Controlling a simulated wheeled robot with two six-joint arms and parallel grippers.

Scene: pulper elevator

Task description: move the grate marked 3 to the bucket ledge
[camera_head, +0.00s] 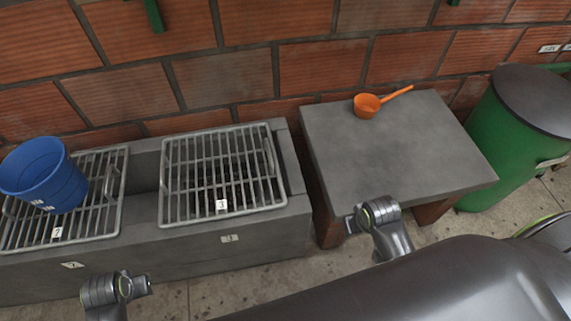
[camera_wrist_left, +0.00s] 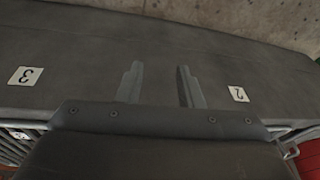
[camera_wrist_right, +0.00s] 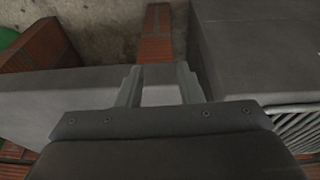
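The grate marked 3 (camera_head: 200,172) is a metal bar grid with handles at its sides. It lies over the opening of the grey trough (camera_head: 240,248), at its right end, in the head view. A white tag with 3 sits on its front part. A blue bucket (camera_head: 42,172) stands on the left grate (camera_head: 98,215). I cannot tell which surface is the bucket ledge. My left gripper (camera_wrist_left: 158,72) is open and empty, above the trough's tagged front part. My right gripper (camera_wrist_right: 158,72) is open and empty, near the grey slab's edge. Both are apart from the grate.
A grey slab table (camera_head: 400,150) on brick legs stands right of the trough, with an orange ladle (camera_head: 367,105) at its back edge. A green barrel (camera_head: 510,120) stands at the far right. A brick wall (camera_head: 320,68) closes the back. Most of the slab is clear.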

